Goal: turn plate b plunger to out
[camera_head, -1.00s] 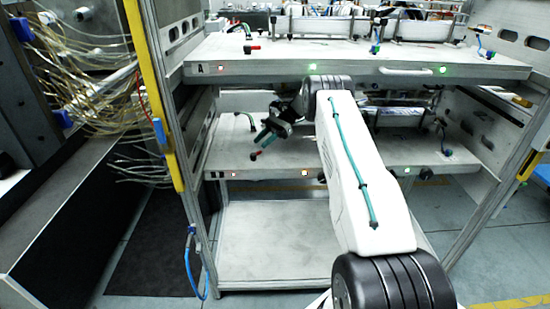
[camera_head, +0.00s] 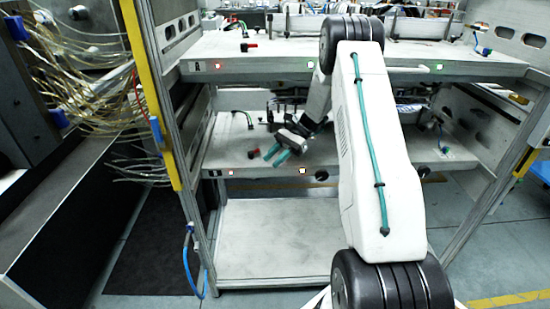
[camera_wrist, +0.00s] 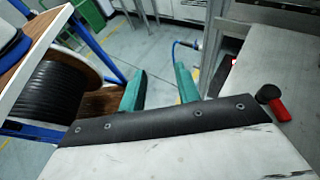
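Plate B (camera_head: 350,158) is the lower plate of the rack, with the letter B at its left front corner. A small red-and-black piece, which looks like its plunger (camera_head: 253,155), sits near the left front of the plate. In the wrist view the plunger (camera_wrist: 277,106) shows a black round knob and a red grip, to the right of my fingers. My gripper (camera_head: 271,157) is just right of the plunger, above the plate. In the wrist view my gripper (camera_wrist: 160,70) has its teal fingers apart with nothing between them. I cannot tell the plunger's setting.
Plate A (camera_head: 270,67) is above, with a similar red-and-black piece (camera_head: 249,46). My arm covers the middle right of both plates. A yellow-edged post (camera_head: 148,90) and hanging cables stand at left. A cable reel (camera_wrist: 50,95) shows in the wrist view.

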